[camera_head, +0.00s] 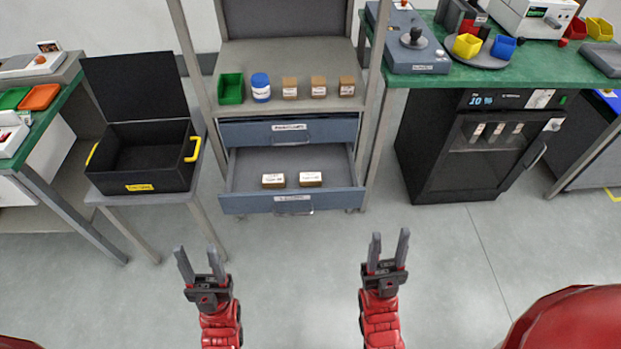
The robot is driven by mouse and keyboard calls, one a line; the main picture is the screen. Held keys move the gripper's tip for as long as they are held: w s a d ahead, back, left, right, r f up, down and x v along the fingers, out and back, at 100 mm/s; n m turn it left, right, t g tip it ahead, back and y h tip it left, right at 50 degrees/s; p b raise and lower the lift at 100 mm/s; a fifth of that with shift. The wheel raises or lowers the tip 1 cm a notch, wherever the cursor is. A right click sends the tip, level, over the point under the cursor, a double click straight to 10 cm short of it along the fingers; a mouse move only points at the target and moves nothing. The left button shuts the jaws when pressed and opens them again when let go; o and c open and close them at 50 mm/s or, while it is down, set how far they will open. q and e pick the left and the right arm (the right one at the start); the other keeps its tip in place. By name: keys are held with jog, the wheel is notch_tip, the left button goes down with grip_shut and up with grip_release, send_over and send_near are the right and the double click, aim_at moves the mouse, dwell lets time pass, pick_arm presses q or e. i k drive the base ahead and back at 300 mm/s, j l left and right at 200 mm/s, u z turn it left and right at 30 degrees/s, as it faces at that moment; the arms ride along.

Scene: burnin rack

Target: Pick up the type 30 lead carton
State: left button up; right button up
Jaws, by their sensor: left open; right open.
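Two small brown cartons with white labels, a left one (273,181) and a right one (310,179), lie in the open lower drawer (240,203) of the rack. Their labels are too small to read, so I cannot tell which is type 30. Three more small brown boxes stand on the shelf above: one (289,89), another (318,87) and a third (347,87). My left gripper (197,251) is open and empty, in front of the drawer to the left. My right gripper (389,238) is open and empty, in front of it to the right.
A green bin (231,88) and a blue-white jar (260,87) share the shelf. An open black case (150,180) stands on a small table at left. A black oven-like cabinet (430,165) stands right. Floor between is clear.

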aim_at(270, 180)
jog(key=i+j, duration=0.2)
jog(key=i, duration=0.3)
jog(key=i+j, duration=0.25)
jog(key=i, duration=0.3)
jog(key=l+z, duration=0.05)
